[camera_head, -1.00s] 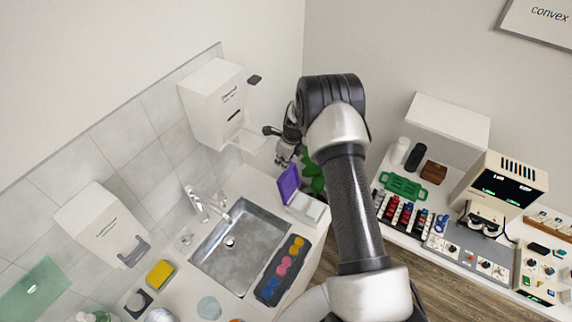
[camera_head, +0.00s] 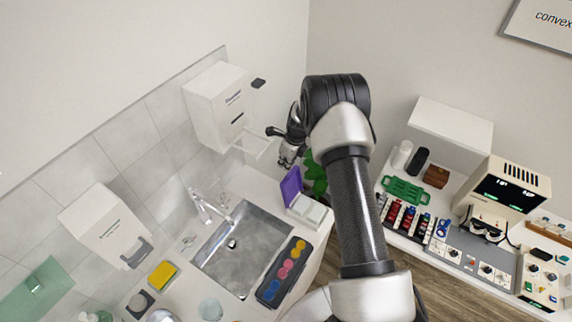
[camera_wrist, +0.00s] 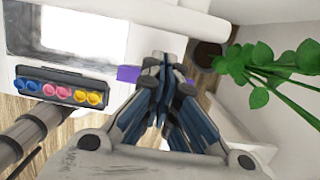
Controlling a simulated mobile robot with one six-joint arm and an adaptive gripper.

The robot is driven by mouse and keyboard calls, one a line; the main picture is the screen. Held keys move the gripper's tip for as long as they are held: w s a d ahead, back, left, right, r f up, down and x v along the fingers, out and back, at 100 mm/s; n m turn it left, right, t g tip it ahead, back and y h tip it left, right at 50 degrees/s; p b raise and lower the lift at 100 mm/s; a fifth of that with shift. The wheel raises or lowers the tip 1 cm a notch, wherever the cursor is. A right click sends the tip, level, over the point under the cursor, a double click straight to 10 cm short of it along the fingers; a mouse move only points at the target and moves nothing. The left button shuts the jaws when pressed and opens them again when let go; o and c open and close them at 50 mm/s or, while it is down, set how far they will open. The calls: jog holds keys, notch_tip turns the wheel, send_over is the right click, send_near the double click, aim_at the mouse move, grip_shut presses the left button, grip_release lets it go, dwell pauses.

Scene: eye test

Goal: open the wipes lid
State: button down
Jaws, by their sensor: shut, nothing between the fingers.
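The wipes box (camera_head: 309,211) is a small white box on the sink counter, at the right of the basin. Its purple lid (camera_head: 291,186) stands raised, tilted up from the box's far left side. In the wrist view a bit of purple (camera_wrist: 128,74) shows left of the fingertips; most of the box is hidden behind my gripper. My gripper (camera_head: 287,161) is shut and empty, above and behind the raised lid, apart from it as far as the head view shows. In the wrist view its fingers (camera_wrist: 162,66) come together over the counter's edge.
A steel sink (camera_head: 232,245) lies left of the box, with a tray of coloured cups (camera_head: 282,270) beside it. A green plant (camera_head: 315,174) stands close behind the box. A white wall dispenser (camera_head: 217,106) hangs left of my gripper. A crowded instrument bench (camera_head: 455,250) is at right.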

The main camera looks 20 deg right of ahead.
jog(key=v, duration=1.1)
jog(key=s+a+r+n+b, duration=0.5)
jog(key=s+r+n+b, duration=0.2)
jog(key=s+n+b, duration=0.15)
jog(key=s+a+r+n+t+b, duration=0.1)
jog(key=s+a+r+n+b, duration=0.15)
jog(key=s+n+b, duration=0.55)
jog(key=s+a+f+n+b, duration=0.1)
jog(key=s+f+n+b, duration=0.4)
jog(key=s, duration=0.5)
jog(key=s+a+f+n+t+h+b, duration=0.1)
jog(key=s+f+n+b, duration=0.4)
jog(key=s, duration=0.6)
jog(key=shift+f+n+t+h, duration=0.3)
jog(key=shift+n, duration=0.55)
jog(key=shift+w, duration=0.1)
